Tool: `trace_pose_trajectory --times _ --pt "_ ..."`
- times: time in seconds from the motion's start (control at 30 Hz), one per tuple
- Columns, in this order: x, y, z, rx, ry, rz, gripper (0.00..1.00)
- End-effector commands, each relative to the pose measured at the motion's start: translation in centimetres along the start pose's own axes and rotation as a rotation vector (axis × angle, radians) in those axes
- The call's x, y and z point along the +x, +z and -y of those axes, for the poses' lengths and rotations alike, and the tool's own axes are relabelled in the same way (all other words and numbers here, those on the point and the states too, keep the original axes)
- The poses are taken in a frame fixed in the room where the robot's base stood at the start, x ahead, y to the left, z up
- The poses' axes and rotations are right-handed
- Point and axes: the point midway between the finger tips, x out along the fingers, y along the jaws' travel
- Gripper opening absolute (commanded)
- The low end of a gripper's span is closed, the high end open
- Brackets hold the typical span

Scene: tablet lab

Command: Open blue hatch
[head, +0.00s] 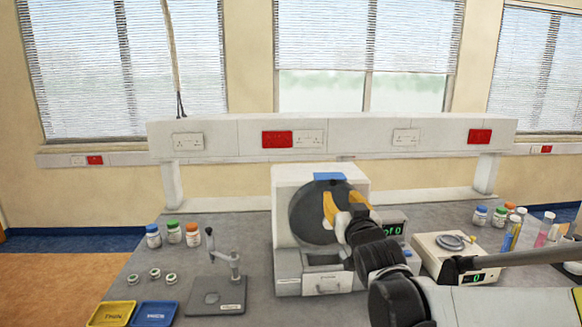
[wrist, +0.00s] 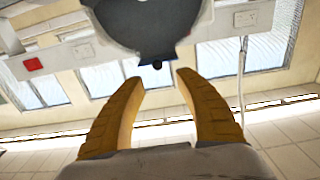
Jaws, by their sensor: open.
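The blue hatch (head: 330,177) is a small blue piece at the top of a white machine (head: 285,240) with a round dark grey front (head: 305,215). It looks shut, though its detail is too small to tell. My gripper (head: 343,203) has yellow fingers and is in front of the dark round part, below the blue hatch. In the wrist view, my gripper (wrist: 158,80) is open and empty, with its fingers spread apart.
A drawer (head: 328,283) is at the machine's base. Left are capped bottles (head: 173,233), a stand (head: 218,290) and yellow (head: 112,314) and blue trays (head: 155,314). Right are a balance (head: 445,256) and tubes (head: 511,235). A raised white shelf (head: 360,135) crosses behind.

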Motion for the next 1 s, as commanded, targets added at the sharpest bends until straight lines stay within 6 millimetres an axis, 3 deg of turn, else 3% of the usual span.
trace_pose_trajectory --times 0.6,1.0 --pt "9.8 0.1 0.0 0.0 0.0 -0.002 0.4" --pt "10.6 0.0 0.0 0.0 0.0 -0.001 0.39"
